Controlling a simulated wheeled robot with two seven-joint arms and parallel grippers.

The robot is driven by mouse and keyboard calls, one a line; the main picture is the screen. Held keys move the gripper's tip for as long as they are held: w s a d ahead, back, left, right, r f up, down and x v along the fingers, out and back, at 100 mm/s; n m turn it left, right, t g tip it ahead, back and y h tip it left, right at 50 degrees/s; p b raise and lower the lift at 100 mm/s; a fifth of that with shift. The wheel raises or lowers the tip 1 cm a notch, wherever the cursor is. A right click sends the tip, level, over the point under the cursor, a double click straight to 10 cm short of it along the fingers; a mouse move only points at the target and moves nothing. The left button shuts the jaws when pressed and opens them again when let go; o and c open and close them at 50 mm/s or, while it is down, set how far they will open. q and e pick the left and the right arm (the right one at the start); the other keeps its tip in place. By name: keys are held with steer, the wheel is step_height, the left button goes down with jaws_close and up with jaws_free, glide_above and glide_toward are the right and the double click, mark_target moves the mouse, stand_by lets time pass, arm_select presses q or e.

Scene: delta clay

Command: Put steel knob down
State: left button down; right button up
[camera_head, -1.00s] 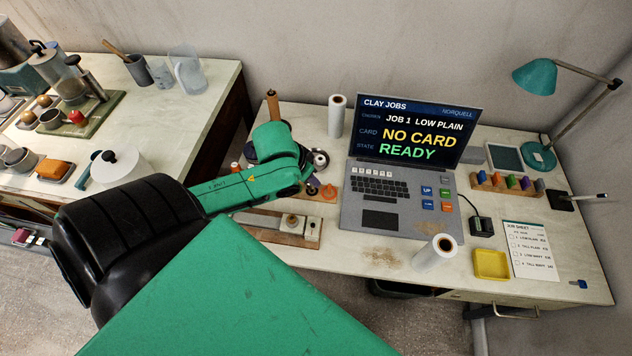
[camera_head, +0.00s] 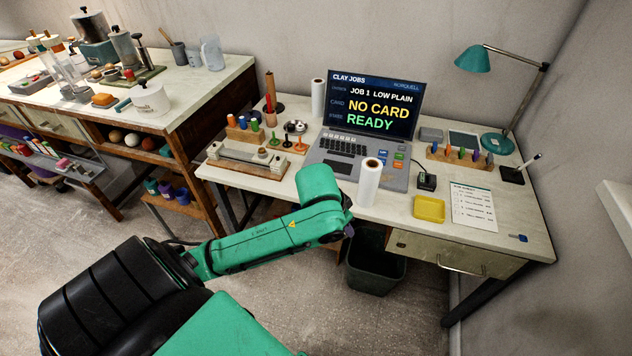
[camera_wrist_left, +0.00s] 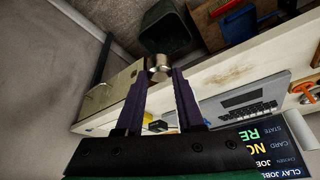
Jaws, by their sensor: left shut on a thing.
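The steel knob (camera_wrist_left: 160,63) is a short, shiny metal cylinder in the left wrist view. My left gripper (camera_wrist_left: 160,76) is shut on it, one dark finger on each side. In the head view my left arm reaches in from the lower left and ends in front of the desk's near edge. In the left wrist view a dark bin lies beyond the knob. My right gripper is not in view.
The desk (camera_head: 400,213) holds a laptop (camera_head: 362,120), a white roll (camera_head: 369,182), a yellow tray (camera_head: 429,209), a job sheet (camera_head: 474,206) and a wooden fixture (camera_head: 245,165). The dark bin (camera_head: 375,270) stands on the floor below. A lamp (camera_head: 473,60) stands at the back right.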

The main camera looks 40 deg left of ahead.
arm_select(q)
steer(key=w+a+r+m+b, duration=0.3)
steer(key=w+a, duration=0.5)
steer(key=a, duration=0.6)
steer(key=a+r+h+b, duration=0.1)
steer(key=a+r, duration=0.5)
steer(key=r, duration=0.7)
steer(key=f+b, duration=0.1)
steer(key=f, duration=0.5)
steer(key=f+b, duration=0.1)
steer(key=f, duration=0.6)
steer(key=f+b, duration=0.1)
steer(key=f, duration=0.6)
steer(key=shift+w+a+f, duration=0.1)
steer(key=shift+w+a, duration=0.15)
steer(key=shift+w, duration=0.05)
steer(key=c, duration=0.8)
jaws_free()
steer(key=shift+o, duration=1.4)
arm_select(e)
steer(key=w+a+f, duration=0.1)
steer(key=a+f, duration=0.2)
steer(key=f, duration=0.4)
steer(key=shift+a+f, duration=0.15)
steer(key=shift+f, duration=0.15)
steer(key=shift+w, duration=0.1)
